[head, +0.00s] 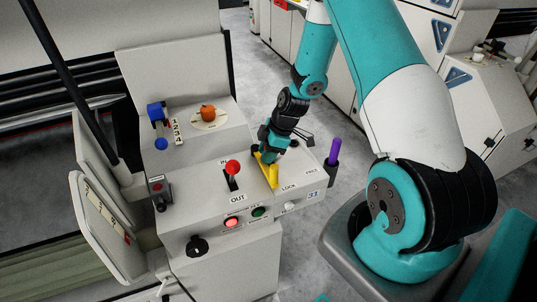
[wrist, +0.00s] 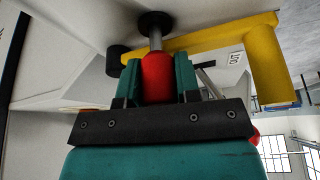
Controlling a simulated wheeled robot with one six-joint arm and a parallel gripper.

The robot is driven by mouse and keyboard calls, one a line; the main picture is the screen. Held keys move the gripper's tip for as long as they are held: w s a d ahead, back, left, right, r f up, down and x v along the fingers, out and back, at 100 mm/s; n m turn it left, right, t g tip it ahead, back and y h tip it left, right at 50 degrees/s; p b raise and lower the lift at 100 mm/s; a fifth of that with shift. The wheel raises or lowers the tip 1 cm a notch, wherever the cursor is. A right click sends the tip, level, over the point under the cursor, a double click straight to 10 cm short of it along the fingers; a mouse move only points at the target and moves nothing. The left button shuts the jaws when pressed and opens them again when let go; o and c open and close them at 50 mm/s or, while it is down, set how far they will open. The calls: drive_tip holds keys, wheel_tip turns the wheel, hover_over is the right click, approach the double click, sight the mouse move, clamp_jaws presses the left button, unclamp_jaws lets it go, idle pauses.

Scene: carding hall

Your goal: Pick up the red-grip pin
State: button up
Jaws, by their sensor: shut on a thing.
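The red-grip pin (wrist: 157,78) shows in the wrist view as a red handle on a bare metal shaft. The shaft runs to a round black collar (wrist: 155,22) on the pale panel; how deep it sits cannot be told. My gripper (wrist: 158,80) is shut on the red grip, one teal finger on each side. In the head view my gripper (head: 268,154) is low over the console (head: 207,198), beside the yellow handle (head: 272,177), and hides the pin. The yellow handle's bar (wrist: 215,36) passes close by the shaft.
A lever with a red knob (head: 232,167) stands left of my gripper. A purple rod (head: 334,150) stands in a dark holder at the console's right edge. Behind are an orange round object (head: 207,112) and a blue-knobbed fitting (head: 157,112). Lit buttons (head: 232,222) line the front.

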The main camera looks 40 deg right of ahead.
drive_tip(key=shift+r, duration=0.1)
wheel_tip(320, 180, up, 20)
drive_tip(key=b, duration=0.2)
drive_tip(key=shift+b, duration=0.35)
wheel_tip(320, 180, up, 8)
drive_tip(key=p, duration=0.6)
idle(0.9)
